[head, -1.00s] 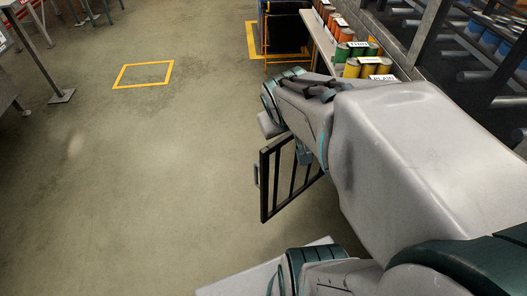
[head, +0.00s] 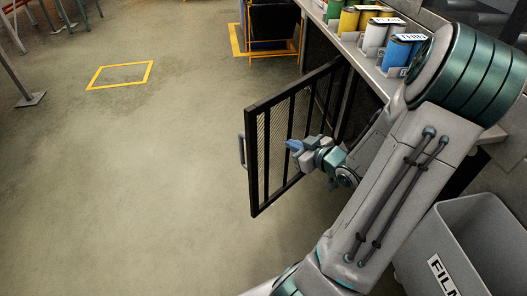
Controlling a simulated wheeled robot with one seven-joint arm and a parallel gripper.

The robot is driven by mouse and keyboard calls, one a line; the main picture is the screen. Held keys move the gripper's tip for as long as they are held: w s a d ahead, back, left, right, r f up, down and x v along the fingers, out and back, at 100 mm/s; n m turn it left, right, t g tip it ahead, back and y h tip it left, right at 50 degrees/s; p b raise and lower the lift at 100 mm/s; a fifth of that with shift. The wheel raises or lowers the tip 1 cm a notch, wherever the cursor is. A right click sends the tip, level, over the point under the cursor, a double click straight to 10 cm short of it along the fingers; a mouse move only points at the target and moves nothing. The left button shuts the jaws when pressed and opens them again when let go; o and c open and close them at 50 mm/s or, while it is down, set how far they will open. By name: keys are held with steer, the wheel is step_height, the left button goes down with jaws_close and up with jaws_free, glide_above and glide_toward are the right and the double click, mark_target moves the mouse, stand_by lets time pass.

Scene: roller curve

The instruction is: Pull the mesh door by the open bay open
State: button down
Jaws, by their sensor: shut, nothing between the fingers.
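The mesh door (head: 262,160) is a black barred frame with mesh. It stands swung out from under the counter, at an angle into the floor space. Its handle (head: 242,151) is a grey bar on the left, outer edge of the door. My gripper (head: 291,146) is shut and empty, on the near side of the door in front of its bars. It is to the right of the handle and apart from it. Whether its fingertips touch the door I cannot tell. The opening behind the door is partly hidden by the door and my arm.
A counter (head: 340,42) above the door holds several coloured cans (head: 395,52). A grey bin (head: 470,225) stands at the lower right, close to my arm. A dark blue container in an orange frame (head: 272,25) stands beyond the door.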

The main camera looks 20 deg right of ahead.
step_height(320, 180, down, 3)
steer(key=s+t+y+b, duration=0.2)
steer(key=b, duration=0.1)
steer(key=t+b, duration=0.1)
steer(key=b, duration=0.4)
glide_toward(258, 131)
steer(key=shift+y, duration=0.3)
steer(key=x, duration=0.6)
steer(key=shift+w+f, duration=0.25)
steer(key=shift+w, duration=0.15)
steer(key=shift+w, duration=0.1)
